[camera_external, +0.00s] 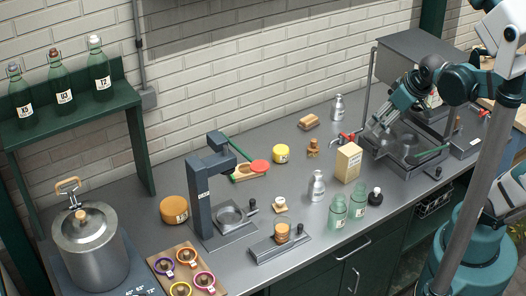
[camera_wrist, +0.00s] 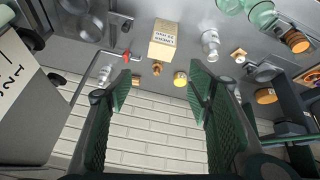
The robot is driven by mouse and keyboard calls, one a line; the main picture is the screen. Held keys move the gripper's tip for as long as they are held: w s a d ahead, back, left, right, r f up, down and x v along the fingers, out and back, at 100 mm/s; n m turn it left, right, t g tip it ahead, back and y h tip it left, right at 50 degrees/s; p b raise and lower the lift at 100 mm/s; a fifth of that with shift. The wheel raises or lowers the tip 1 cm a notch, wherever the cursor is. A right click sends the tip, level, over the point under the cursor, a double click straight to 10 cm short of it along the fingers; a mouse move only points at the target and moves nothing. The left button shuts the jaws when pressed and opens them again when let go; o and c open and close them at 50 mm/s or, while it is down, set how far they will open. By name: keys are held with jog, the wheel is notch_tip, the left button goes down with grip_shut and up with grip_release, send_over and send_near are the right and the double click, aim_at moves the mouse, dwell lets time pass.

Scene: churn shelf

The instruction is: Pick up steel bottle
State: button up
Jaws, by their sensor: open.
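Two small silvery bottles with pale labels stand upright on the grey counter (camera_external: 285,160). One steel bottle (camera_external: 317,185) is near the front, left of the cream carton; it also shows in the wrist view (camera_wrist: 210,42). The other silvery bottle (camera_external: 338,107) stands farther back near the wall. I cannot tell which one the task means. My gripper (camera_external: 384,122) is at the right, above the steel machine, apart from both bottles. In the wrist view my gripper (camera_wrist: 160,88) has its green-padded fingers wide apart with nothing between them.
A cream carton (camera_external: 348,162) stands right of the front bottle. The steel machine (camera_external: 405,150) surrounds the space below my gripper. A yellow tub (camera_external: 281,154) stands behind.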

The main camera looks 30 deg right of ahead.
jog(key=w+a+f+n+g, duration=0.3)
jog(key=w+a+f+n, duration=0.5)
jog(key=n, duration=0.1)
jog(key=n+g, duration=0.3)
jog(key=n, duration=0.5)
send_near(318, 175)
notch_tip(318, 175, down, 6)
jog(key=a, duration=0.1)
jog(key=shift+s+f, duration=0.25)
jog(key=shift+s, duration=0.2)
jog(key=shift+f, duration=1.3)
jog(key=shift+f, duration=0.15)
jog(key=shift+a+f, duration=0.2)
jog(key=shift+f, duration=2.25)
jog(key=shift+c, duration=0.5)
jog(key=c, duration=1)
